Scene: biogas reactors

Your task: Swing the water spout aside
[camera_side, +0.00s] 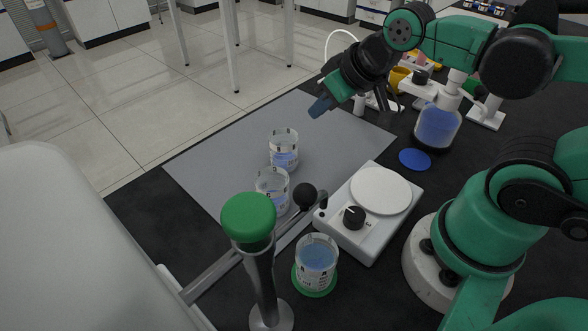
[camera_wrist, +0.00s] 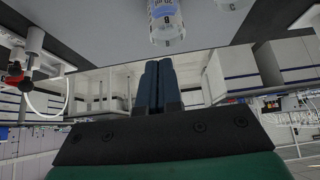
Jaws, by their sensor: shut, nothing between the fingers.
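The water spout (camera_side: 228,268) appears to be the grey metal bar in the side view, with a black ball knob (camera_side: 304,197) near its far end. It runs from lower left to upper right, past a metal post with a green cap (camera_side: 249,216). The post hides part of the bar. The bar's far end bends near the left corner of the white hotplate. My gripper (camera_side: 320,106) is shut and empty, raised above the back of the grey mat, well apart from the spout. Its closed dark fingers (camera_wrist: 157,85) show in the wrist view; the spout cannot be made out there.
Two beakers of blue liquid, a far one (camera_side: 284,152) and a near one (camera_side: 272,190), stand on the grey mat (camera_side: 215,165). Another beaker (camera_side: 316,262) stands on a green disc. The hotplate (camera_side: 379,190), a blue disc (camera_side: 414,159) and a blue-filled bottle (camera_side: 437,127) are right.

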